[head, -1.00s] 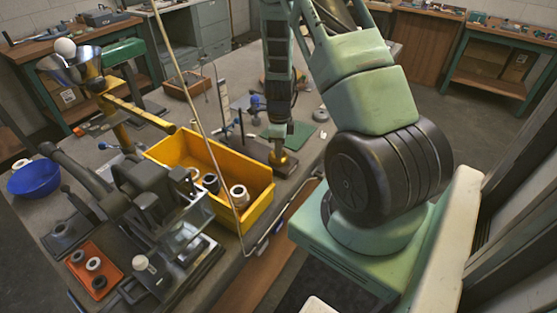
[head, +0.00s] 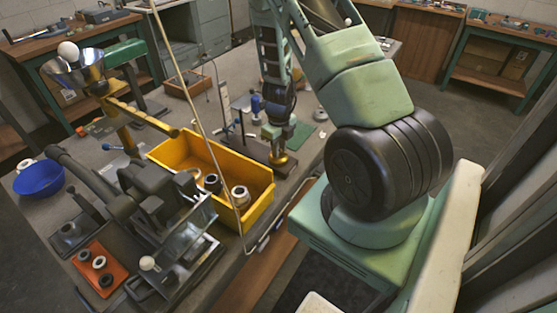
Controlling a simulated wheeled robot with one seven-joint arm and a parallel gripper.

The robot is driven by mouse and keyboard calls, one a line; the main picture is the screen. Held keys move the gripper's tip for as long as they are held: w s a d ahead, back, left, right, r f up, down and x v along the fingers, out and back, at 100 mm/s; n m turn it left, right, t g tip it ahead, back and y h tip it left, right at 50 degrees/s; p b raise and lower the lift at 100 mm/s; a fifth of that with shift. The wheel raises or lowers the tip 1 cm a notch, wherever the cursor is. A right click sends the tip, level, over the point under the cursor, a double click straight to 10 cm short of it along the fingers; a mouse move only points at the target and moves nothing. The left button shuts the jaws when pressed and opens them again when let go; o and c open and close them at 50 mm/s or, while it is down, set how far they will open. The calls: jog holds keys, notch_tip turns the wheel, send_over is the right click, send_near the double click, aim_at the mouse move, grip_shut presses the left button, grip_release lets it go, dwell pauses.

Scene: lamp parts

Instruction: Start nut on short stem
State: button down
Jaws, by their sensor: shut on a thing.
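My gripper (head: 277,150) points down at the far side of the workbench, just beyond the yellow bin. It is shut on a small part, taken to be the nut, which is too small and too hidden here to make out. A brass-coloured piece (head: 279,158) shows at the gripper's lower end, close above a dark base on the bench. I cannot tell the short stem apart from it, nor whether nut and stem touch.
The yellow bin (head: 258,211) holds several ring-like parts. A thin upright rod (head: 192,100) crosses the view before it. A vise-like machine (head: 150,195) and an orange tray (head: 98,268) stand at lower left, a blue bowl (head: 39,180) at far left.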

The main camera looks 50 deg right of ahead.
jog(key=m+p, duration=0.1)
jog(key=m, duration=0.1)
jog(key=m+p, duration=0.1)
jog(key=shift+s+a+m, duration=0.1)
jog(key=shift+a+m, duration=0.1)
jog(key=shift+m, duration=0.2)
jog(key=c, duration=1.1)
grip_release()
jog(key=shift+f, duration=0.15)
jog(key=shift+d, duration=0.1)
notch_tip(320, 180, up, 18)
jog(key=shift+f+p, duration=0.25)
jog(key=shift+p, duration=0.2)
